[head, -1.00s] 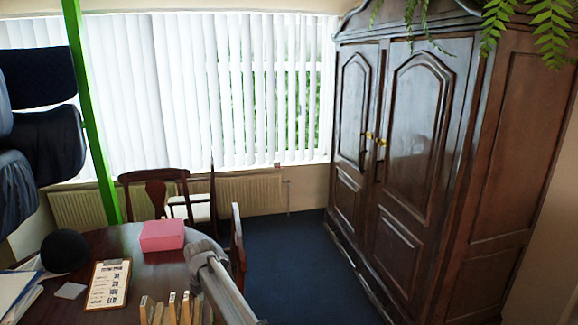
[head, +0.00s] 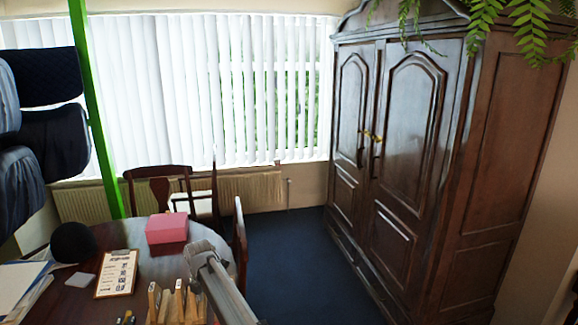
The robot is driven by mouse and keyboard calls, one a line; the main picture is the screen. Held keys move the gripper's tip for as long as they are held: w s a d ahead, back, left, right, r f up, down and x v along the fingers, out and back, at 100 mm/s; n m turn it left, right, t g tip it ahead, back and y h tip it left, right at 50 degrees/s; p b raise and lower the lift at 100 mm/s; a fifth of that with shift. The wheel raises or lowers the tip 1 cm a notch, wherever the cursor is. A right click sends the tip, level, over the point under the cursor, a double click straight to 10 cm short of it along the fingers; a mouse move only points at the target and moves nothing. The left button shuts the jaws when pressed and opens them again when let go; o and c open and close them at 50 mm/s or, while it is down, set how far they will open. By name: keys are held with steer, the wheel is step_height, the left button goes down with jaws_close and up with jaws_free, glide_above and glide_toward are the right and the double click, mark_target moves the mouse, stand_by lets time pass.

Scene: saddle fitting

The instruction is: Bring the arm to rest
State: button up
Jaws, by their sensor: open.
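A grey link of my arm (head: 222,285) rises from the bottom edge of the head view, in front of the table's right side. Its rounded upper end overlaps the table edge beside the pink box. My gripper and its fingertips do not show, so I cannot see what is near them.
The round wooden table (head: 75,300) bears a pink box (head: 167,230), a clipboard (head: 117,273), a black ball-like thing (head: 73,243) and upright wooden pieces (head: 177,303). Dark blue padded pieces (head: 50,140) hang by a green post (head: 95,120). Blue floor (head: 290,260) before the wardrobe (head: 410,170) is clear.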

steer(key=s+d+f+m+b, duration=0.1)
steer(key=s+d+m, duration=0.2)
steer(key=d+m, duration=0.75)
steer(key=s+d+f+m+b, duration=0.1)
steer(key=s+d+m, duration=0.3)
steer(key=d, duration=1.1)
steer(key=s+d+m, duration=0.5)
steer(key=d+m, duration=0.2)
steer(key=d, duration=0.2)
steer(key=s+d+f+m+b, duration=0.1)
steer(key=s+d+m, duration=0.4)
steer(key=d+m, duration=0.3)
steer(key=shift+s+d, duration=0.2)
steer(key=shift+d, duration=0.15)
